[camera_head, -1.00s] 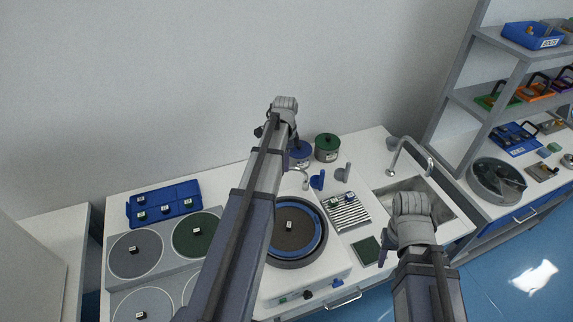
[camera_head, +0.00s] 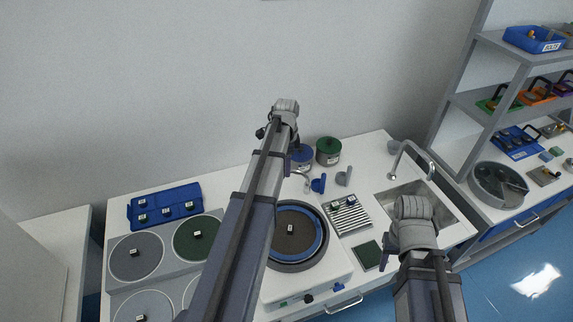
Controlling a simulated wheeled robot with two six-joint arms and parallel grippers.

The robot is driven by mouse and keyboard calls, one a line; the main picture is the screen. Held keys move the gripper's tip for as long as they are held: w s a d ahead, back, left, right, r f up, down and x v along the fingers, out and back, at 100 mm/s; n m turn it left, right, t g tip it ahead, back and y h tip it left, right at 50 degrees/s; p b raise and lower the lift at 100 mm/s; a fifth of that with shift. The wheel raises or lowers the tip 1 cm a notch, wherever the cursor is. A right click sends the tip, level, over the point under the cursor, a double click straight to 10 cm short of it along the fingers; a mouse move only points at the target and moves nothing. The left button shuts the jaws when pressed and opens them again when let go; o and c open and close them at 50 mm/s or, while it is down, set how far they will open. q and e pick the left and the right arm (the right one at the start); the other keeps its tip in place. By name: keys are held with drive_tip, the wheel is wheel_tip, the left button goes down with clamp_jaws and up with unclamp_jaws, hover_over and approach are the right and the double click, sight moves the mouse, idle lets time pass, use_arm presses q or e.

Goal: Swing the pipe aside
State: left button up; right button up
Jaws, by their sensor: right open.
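A thin silver curved pipe (camera_head: 304,180) stands at the back of the round polishing machine (camera_head: 325,243), partly hidden behind my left arm. The machine has a dark disc (camera_head: 291,230) inside a blue ring. My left gripper (camera_head: 261,132) is above and behind the machine, apart from the pipe; only a small dark part of it shows past the wrist, and its jaws cannot be made out. My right gripper (camera_head: 384,258) is open above the bench right of the machine, mostly hidden under its wrist.
A blue pot (camera_head: 301,158) and a green pot (camera_head: 328,151) stand at the back. Blue (camera_head: 318,184) and grey (camera_head: 343,176) pieces, a ribbed rack (camera_head: 350,218) and a dark green square (camera_head: 367,254) lie right of the machine. A sink tap (camera_head: 408,152) rises farther right.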

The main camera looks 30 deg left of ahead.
use_arm(q)
drive_tip(key=shift+r, duration=0.15)
wheel_tip(320, 180, up, 8)
drive_tip(key=p, duration=0.8)
drive_tip(key=shift+f, duration=0.2)
drive_tip(key=shift+s+d+f+b, duration=0.1)
drive_tip(key=shift+d+f+b, duration=0.15)
drive_tip(key=shift+d+b, duration=0.05)
drive_tip(key=s+d+f+n+b, duration=0.2)
drive_tip(key=s+d+f+b, duration=0.3)
drive_tip(key=d, duration=0.4)
drive_tip(key=s+d+f+n+b, duration=0.3)
drive_tip(key=s+d+f+b, duration=0.2)
drive_tip(key=s+d, duration=0.3)
drive_tip(key=s+d+f+n+y+b, duration=0.1)
drive_tip(key=s+d+f+b, duration=0.4)
drive_tip(key=d, duration=0.6)
drive_tip(key=shift+s+d+f+n, duration=0.15)
drive_tip(key=shift+s+d+n, duration=0.15)
drive_tip(key=shift+s+n, duration=0.4)
